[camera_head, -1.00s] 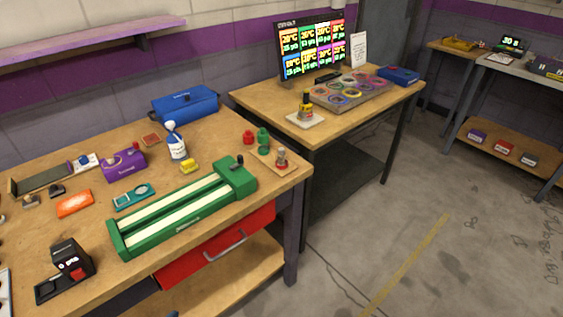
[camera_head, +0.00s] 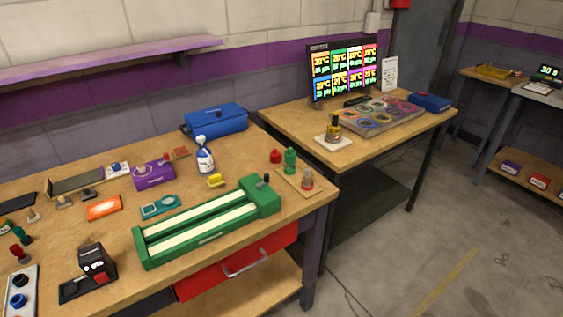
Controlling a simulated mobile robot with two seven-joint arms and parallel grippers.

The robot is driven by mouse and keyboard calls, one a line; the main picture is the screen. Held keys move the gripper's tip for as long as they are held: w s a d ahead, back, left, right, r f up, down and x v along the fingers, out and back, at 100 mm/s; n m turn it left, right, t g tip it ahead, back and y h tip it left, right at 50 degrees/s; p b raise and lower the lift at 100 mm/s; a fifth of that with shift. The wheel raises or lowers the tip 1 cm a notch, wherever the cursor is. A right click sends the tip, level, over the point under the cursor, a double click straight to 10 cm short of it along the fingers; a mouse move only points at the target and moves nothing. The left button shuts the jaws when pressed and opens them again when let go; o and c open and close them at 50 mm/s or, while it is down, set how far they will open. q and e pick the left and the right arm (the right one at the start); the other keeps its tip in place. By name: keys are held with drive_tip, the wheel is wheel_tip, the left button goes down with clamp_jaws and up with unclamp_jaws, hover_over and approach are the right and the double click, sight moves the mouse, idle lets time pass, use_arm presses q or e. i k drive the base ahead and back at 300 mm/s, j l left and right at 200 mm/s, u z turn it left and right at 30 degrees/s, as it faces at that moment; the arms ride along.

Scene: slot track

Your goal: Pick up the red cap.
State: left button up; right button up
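A small red cap-like piece (camera_head: 275,156) stands near the right end of the wooden bench (camera_head: 105,227), left of a green piece (camera_head: 290,160). Another small piece with red on it (camera_head: 307,181) stands on a thin tan board beside them. A red-topped piece (camera_head: 17,251) also stands at the far left of the bench. I cannot tell from the picture which of these is the red cap. Neither of my grippers is in view.
A green slotted track (camera_head: 205,228) lies along the bench's front. A blue toolbox (camera_head: 217,119), white spray bottle (camera_head: 204,157), purple box (camera_head: 153,175) and black device (camera_head: 96,265) stand around it. A second table (camera_head: 281,122) with a monitor stands at the back right.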

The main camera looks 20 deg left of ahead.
sight(276, 155)
drive_tip(key=i+l+u, duration=0.2)
drive_tip(key=u, duration=0.25)
drive_tip(key=i+l+u, duration=0.15)
drive_tip(key=u, duration=0.3)
drive_tip(key=i+l+u, duration=0.1)
drive_tip(key=l, duration=0.2)
drive_tip(key=i+l+u, duration=0.1)
drive_tip(key=l, duration=0.2)
drive_tip(key=l+u, duration=0.1)
drive_tip(key=l, duration=0.2)
drive_tip(key=i+l, duration=0.1)
drive_tip(key=l, duration=0.2)
drive_tip(key=i+l, duration=0.1)
drive_tip(key=l, duration=0.2)
drive_tip(key=i+l, duration=0.1)
drive_tip(key=l, duration=0.2)
